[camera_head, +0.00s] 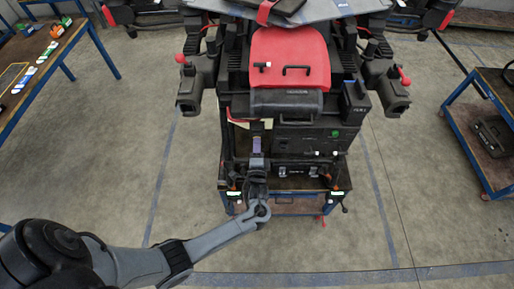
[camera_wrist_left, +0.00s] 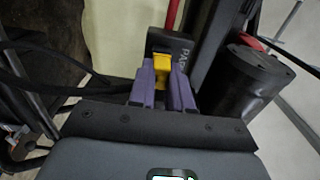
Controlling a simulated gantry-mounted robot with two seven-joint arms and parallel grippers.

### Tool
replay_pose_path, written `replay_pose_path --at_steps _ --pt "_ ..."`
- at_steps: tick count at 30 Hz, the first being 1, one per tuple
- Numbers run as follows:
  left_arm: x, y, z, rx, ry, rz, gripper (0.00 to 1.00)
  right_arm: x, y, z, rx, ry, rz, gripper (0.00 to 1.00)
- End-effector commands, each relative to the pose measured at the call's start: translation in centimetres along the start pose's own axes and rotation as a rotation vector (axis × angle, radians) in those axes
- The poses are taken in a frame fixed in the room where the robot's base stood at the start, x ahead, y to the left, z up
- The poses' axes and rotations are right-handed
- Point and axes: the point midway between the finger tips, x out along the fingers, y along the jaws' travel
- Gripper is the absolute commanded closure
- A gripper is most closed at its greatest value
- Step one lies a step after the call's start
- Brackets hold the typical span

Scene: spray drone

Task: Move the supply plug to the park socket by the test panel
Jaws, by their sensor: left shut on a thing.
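My left gripper (camera_head: 257,145) reaches in to the left side of the dark equipment under the drone (camera_head: 290,60). In the left wrist view its two purple fingers (camera_wrist_left: 162,92) are shut on a yellow piece, seemingly the supply plug (camera_wrist_left: 162,68). Right behind the plug is a black block (camera_wrist_left: 170,42) with white letters starting "PA", likely the park socket. I cannot tell whether the plug is seated in it or only in front of it. A black panel with a green light (camera_head: 305,138), perhaps the test panel, is just right of the gripper. My right gripper is not in view.
A black cylinder (camera_wrist_left: 245,80) stands close on the right in the wrist view, and dark cables (camera_wrist_left: 60,88) run on the left. A blue-framed cart (camera_head: 285,205) is under the equipment. A bench (camera_head: 40,55) is at left, another cart (camera_head: 485,130) at right. The floor between is clear.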

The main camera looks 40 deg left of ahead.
Motion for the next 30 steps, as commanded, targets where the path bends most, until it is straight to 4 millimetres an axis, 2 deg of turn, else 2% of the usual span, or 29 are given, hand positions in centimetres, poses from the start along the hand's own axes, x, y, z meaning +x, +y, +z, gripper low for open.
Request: replay_pose_path --at_steps 4,5,9,11,23,30 --pt "0.4 0.0 0.0 0.000 -0.001 0.000 1.00 0.1 -0.1 0.0 0.003 0.000 -0.002 1.00" --pt "0.4 0.0 0.0 0.000 -0.001 0.000 0.80 0.1 -0.1 0.0 0.003 0.000 -0.003 1.00" --pt "0.3 0.0 0.0 0.000 0.000 0.000 0.59 0.1 -0.2 0.0 0.006 0.001 -0.005 1.00" --pt "0.3 0.0 0.0 0.000 0.000 0.000 0.52 0.1 -0.2 0.0 0.007 0.001 -0.006 1.00" --pt "-0.3 0.1 -0.1 -0.001 0.001 0.000 0.52 0.1 -0.2 0.0 0.009 0.001 -0.007 1.00" --pt "-3.7 0.2 -0.1 -0.002 0.002 0.002 0.52 0.6 -0.2 0.1 0.006 0.001 -0.004 1.00"
